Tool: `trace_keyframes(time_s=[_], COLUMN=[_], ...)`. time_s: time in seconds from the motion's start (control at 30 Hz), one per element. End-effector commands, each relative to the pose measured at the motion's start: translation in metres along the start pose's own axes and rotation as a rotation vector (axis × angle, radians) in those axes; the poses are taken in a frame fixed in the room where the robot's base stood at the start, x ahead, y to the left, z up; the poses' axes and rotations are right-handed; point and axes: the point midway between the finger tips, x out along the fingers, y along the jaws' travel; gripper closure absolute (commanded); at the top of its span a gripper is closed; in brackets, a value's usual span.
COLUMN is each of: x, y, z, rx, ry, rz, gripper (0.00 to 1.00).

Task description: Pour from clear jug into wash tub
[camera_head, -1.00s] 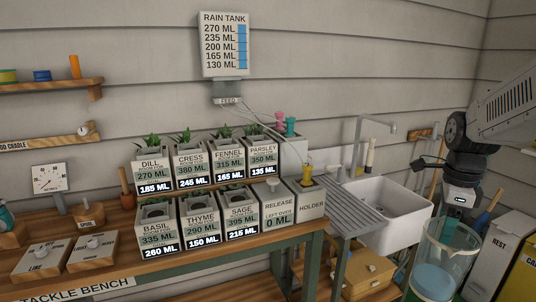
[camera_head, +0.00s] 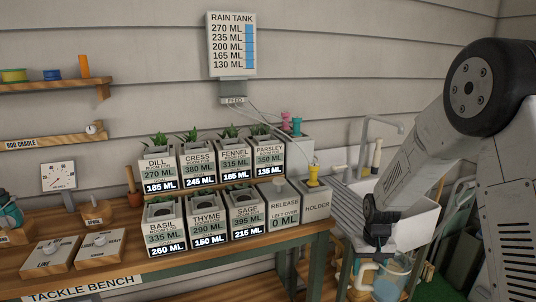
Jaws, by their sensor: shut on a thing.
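The clear jug (camera_head: 396,268) shows low at the right, below the white sink. It is see-through with a bluish tint, and my arm hides part of it. My gripper (camera_head: 379,246) is shut on the jug, pointing down; the fingers' contact is too dark and small to make out. The wash tub appears to be the white sink (camera_head: 424,222) against the back wall, with a grey tap above it. My forearm covers much of its basin, so its inside is mostly hidden. I cannot tell the jug's fill level.
The bench (camera_head: 160,262) at left and middle holds labelled planters, a release box and a holder (camera_head: 316,207) with a yellow piece. A ribbed drainboard (camera_head: 350,208) lies between bench and sink. A cream curved piece (camera_head: 360,282) is beside the jug.

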Motion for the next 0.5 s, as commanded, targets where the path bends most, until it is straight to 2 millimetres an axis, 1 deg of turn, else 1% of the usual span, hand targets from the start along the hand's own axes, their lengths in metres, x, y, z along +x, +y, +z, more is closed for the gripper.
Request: trace_keyframes(time_s=[0.03, 0.1, 0.2, 0.33, 0.5], x=[0.014, 0.028, 0.039, 0.041, 0.041], y=[-0.009, -0.017, -0.026, -0.031, -0.031], z=[0.005, 0.010, 0.015, 0.016, 0.016], rx=[-0.016, -0.031, -0.046, -0.055, -0.054], ry=[-0.006, -0.003, 0.000, 0.002, 0.002], rz=[0.000, 0.000, 0.000, 0.000, 0.000], gripper=[0.93, 0.93, 0.93, 0.93, 0.93])
